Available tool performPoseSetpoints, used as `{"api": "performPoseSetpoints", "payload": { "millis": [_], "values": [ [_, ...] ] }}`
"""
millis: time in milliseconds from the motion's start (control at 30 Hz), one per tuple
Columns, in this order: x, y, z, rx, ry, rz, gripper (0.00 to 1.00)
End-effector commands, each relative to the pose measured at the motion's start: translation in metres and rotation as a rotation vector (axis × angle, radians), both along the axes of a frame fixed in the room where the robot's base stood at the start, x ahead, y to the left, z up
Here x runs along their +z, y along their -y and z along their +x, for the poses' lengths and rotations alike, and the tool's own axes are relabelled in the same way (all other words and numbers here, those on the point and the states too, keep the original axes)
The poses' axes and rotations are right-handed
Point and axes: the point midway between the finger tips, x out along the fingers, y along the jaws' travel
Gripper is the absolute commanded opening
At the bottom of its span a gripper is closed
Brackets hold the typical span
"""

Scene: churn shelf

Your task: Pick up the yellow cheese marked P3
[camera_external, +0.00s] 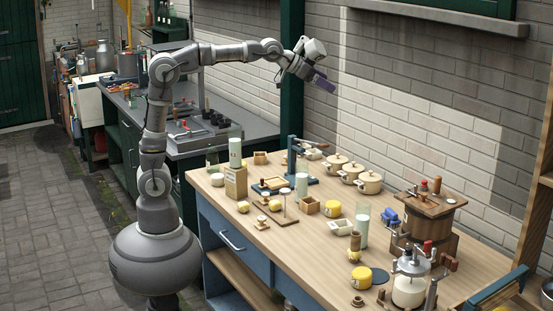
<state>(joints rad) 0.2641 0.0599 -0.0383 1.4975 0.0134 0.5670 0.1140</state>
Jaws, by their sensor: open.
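Several yellow cheese-like pieces are on the wooden workbench (300,238). One larger yellow round (361,278) is at the front right, beside a dark blue disc. Another yellow round (333,208) is near the middle, right of a small wooden box. A smaller yellow piece (243,207) is near the left front edge. The marks are too small to read, so I cannot tell which is P3. My gripper (324,85) is open, high above the back of the bench, in front of the brick wall and well apart from every cheese.
Lidded cream pots (352,172) line the back. A blue press (292,160) rises at the back left. Pale cylinders (302,186) stand among the pieces. Clear wood runs along the front edge.

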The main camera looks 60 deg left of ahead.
Motion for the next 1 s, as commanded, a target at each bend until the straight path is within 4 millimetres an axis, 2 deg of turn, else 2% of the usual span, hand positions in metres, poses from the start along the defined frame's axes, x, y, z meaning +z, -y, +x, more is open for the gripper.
{"api": "performPoseSetpoints", "payload": {
  "millis": [33,67,100,133,167,200,300,400,500,600,767,1000],
  "values": [
    [-0.052,0.055,0.014,-0.099,-0.078,0.047,0.97],
    [-0.081,0.085,0.017,-0.153,-0.116,0.074,0.97],
    [-0.122,0.123,0.018,-0.225,-0.166,0.113,0.97],
    [-0.153,0.151,0.014,-0.277,-0.202,0.142,0.97],
    [-0.183,0.177,0.009,-0.330,-0.235,0.171,0.97],
    [-0.222,0.210,-0.002,-0.396,-0.276,0.208,0.97],
    [-0.309,0.273,-0.039,-0.541,-0.363,0.292,0.97],
    [-0.375,0.312,-0.077,-0.649,-0.425,0.357,0.97],
    [-0.415,0.332,-0.103,-0.713,-0.460,0.398,0.97],
    [-0.435,0.340,-0.115,-0.740,-0.475,0.415,0.97],
    [-0.456,0.347,-0.112,-0.744,-0.476,0.417,0.97],
    [-0.491,0.360,-0.097,-0.743,-0.476,0.418,0.97]
  ]
}}
